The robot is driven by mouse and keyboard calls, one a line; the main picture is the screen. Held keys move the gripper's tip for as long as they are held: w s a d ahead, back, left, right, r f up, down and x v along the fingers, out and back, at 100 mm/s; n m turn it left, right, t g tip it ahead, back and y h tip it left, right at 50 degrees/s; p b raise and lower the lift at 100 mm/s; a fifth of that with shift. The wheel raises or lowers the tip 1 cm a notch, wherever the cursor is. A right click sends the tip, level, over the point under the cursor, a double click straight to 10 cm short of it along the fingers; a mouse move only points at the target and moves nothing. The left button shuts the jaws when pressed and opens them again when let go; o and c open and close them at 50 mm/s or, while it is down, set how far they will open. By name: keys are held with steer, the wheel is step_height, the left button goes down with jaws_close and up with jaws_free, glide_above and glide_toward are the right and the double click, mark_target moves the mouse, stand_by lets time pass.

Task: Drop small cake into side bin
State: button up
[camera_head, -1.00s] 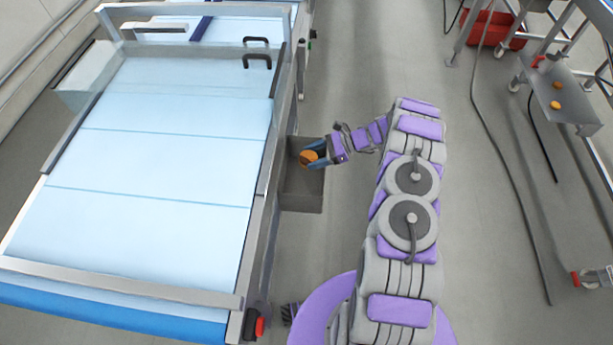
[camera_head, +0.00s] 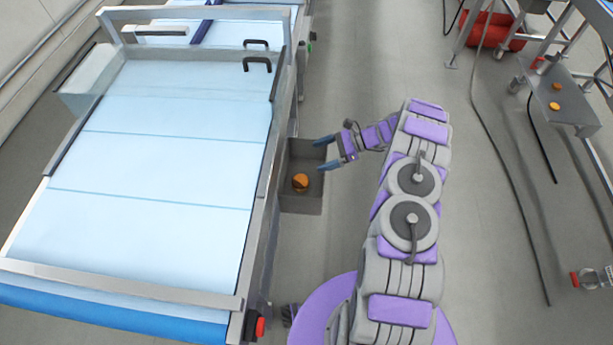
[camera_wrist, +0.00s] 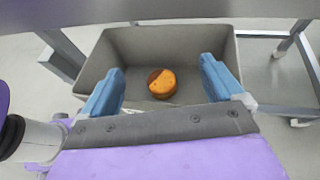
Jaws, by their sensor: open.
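The small cake (camera_head: 300,181) is round and orange-brown. It lies inside the grey side bin (camera_head: 302,206), which is fixed to the right side of the conveyor. In the wrist view the cake (camera_wrist: 161,83) sits in the bin (camera_wrist: 205,42), seen between my fingers and apart from them. My gripper (camera_head: 325,154) is open and empty, with its blue fingertips at the bin's right rim. Both blue fingers of my gripper (camera_wrist: 161,88) show spread wide in the wrist view.
A conveyor with a pale blue belt (camera_head: 150,165) fills the left side. At the upper right, a metal tray (camera_head: 570,103) holds two orange cakes. A dark cable runs along the floor.

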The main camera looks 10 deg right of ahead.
steer(key=w+p+v, duration=0.1)
steer(key=p+v, duration=0.1)
steer(key=v, duration=1.1)
steer(key=shift+s+r, duration=0.2)
steer(key=shift+s, duration=0.2)
steer(key=s+a+r+n+g+h, duration=0.2)
steer(key=a+r+n, duration=0.2)
steer(key=a+r, duration=0.5)
steer(key=s+a+r+n+g+h, duration=0.1)
steer(key=s+a+r+n+g, duration=0.15)
steer(key=a+r, duration=0.55)
steer(key=s+a+r+n+h, duration=0.2)
steer(key=s+a+r+n, duration=0.15)
steer(key=s+r, duration=0.4)
steer(key=s+a+r+n+h, duration=0.1)
steer(key=s+r+n+h, duration=0.1)
steer(key=s, duration=0.5)
steer(key=s+a+r+n+h, duration=0.1)
steer(key=s+r+n+h, duration=0.15)
steer(key=s, duration=0.45)
steer(key=s+d+n+t+h, duration=0.1)
steer(key=s+d+n+h, duration=0.1)
steer(key=s, duration=0.5)
steer(key=s+d+n+h, duration=0.2)
steer(key=s+d, duration=0.1)
steer(key=s, duration=0.5)
steer(key=shift+f+t, duration=0.25)
steer(key=shift+t, duration=0.1)
steer(key=shift+c, duration=0.4)
